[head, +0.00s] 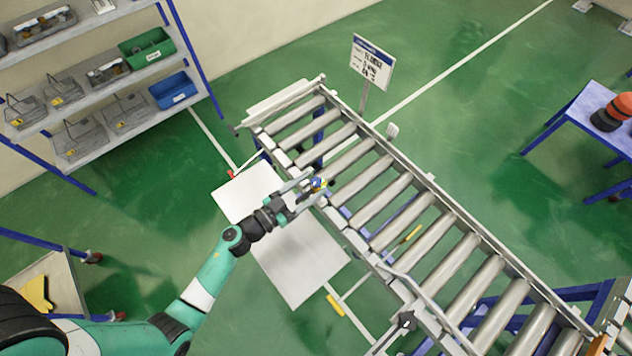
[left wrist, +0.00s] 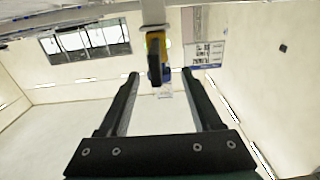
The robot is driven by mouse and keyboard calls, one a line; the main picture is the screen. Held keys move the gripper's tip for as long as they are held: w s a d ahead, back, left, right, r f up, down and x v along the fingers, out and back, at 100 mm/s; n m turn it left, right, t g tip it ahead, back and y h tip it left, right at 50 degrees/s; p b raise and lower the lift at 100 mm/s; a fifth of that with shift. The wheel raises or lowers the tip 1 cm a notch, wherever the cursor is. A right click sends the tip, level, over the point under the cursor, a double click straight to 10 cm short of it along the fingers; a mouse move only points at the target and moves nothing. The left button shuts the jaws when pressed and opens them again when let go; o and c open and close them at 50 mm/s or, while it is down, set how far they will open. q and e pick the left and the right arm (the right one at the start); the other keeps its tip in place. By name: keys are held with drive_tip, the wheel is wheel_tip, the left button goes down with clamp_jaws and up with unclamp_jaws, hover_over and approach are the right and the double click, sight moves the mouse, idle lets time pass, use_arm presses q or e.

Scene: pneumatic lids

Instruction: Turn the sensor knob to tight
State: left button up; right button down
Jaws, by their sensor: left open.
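The sensor with its knob (head: 317,183) is a small blue and yellow piece at the near side rail of the roller conveyor. In the left wrist view the sensor knob (left wrist: 154,66) looks dark with yellow and blue parts, and it hangs below a pale bar. My left gripper (head: 309,187) is open beside the conveyor rail, with its fingers pointing at the sensor. In the left wrist view the knob lies between the open fingertips (left wrist: 160,76) and a little beyond them; I cannot tell whether they touch. The knob's marking is too small to read. My right gripper is not in view.
The roller conveyor (head: 400,190) runs diagonally to the lower right. A white sign (head: 371,63) stands behind it. A pale plate (head: 300,265) lies below my left arm. A shelf with a green bin (head: 147,48) and a blue bin (head: 173,90) stands at upper left.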

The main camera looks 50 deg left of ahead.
use_arm(q)
drive_tip(key=shift+w+d, duration=0.1)
drive_tip(key=shift+w, duration=1.1)
clamp_jaws()
